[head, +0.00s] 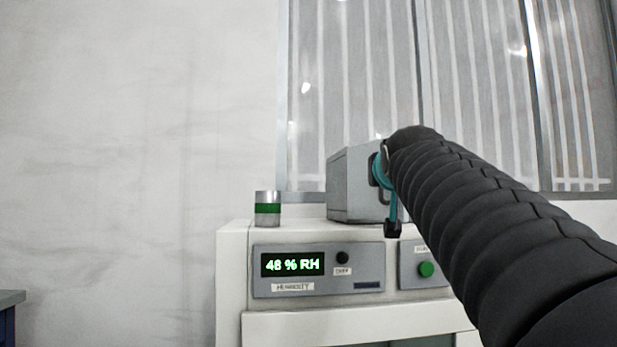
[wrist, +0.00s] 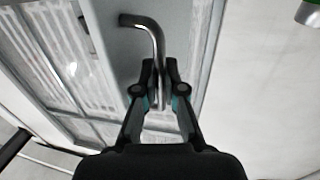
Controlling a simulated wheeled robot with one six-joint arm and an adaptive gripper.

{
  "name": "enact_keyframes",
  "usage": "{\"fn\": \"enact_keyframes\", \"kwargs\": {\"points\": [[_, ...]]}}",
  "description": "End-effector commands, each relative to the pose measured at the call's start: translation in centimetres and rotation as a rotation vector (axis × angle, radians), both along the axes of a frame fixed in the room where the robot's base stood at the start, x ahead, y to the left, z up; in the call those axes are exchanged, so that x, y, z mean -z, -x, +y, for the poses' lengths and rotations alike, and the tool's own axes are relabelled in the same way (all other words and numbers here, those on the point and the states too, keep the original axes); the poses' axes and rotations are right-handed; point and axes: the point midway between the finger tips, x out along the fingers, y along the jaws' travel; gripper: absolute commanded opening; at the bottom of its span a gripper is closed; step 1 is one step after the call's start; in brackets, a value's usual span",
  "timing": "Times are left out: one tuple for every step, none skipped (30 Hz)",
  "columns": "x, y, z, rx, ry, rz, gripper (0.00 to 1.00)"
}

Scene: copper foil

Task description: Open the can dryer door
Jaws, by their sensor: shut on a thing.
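The can dryer appears as a grey metal box (head: 352,185) on top of a white cabinet in the head view. Its grey door panel (wrist: 118,60) shows in the wrist view with a bent metal bar handle (wrist: 155,36). My gripper (wrist: 164,72) is shut on this handle, with one finger on each side of the bar. In the head view my dark arm covers the right part of the box and most of my gripper. I cannot tell from these views whether the door stands ajar.
A silver can with a green band (head: 267,209) stands left of the box on the white cabinet (head: 232,290). Below are a humidity panel (head: 318,285) reading 48 % RH and a green button (head: 426,269). A window (head: 340,80) is behind; the wall at left is bare.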

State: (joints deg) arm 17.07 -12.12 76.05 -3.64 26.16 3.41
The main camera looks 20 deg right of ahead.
Motion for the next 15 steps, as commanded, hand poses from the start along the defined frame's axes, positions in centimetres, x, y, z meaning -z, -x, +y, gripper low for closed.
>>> {"fn": "enact_keyframes", "kwargs": {"points": [[-0.01,-0.05,0.03,-0.001,0.001,-0.001,0.0],[-0.02,-0.05,0.05,-0.001,0.001,-0.001,0.0],[-0.02,-0.06,0.04,-0.001,0.001,-0.001,0.0],[-0.02,-0.06,0.05,-0.001,0.001,-0.001,0.11],[-0.02,-0.06,0.04,-0.001,0.001,-0.001,0.19],[-0.03,-0.04,0.04,-0.001,0.001,-0.001,0.29],[-0.03,-0.04,0.03,-0.001,0.001,-0.001,0.35],[-0.03,-0.04,0.02,-0.001,0.001,-0.001,0.35],[-0.03,-0.03,0.0,-0.001,0.001,-0.001,0.35],[-0.03,-0.03,-0.01,0.0,0.0,-0.001,0.35],[-0.03,-0.01,-0.03,0.0,0.0,-0.001,0.35],[-0.03,-0.01,-0.03,0.0,0.0,-0.001,0.35],[-0.03,-0.01,-0.04,0.0,0.0,-0.001,0.35],[-0.03,0.0,-0.05,0.0,0.0,-0.001,0.35],[-0.03,0.01,-0.05,0.0,0.0,-0.001,0.35]]}}
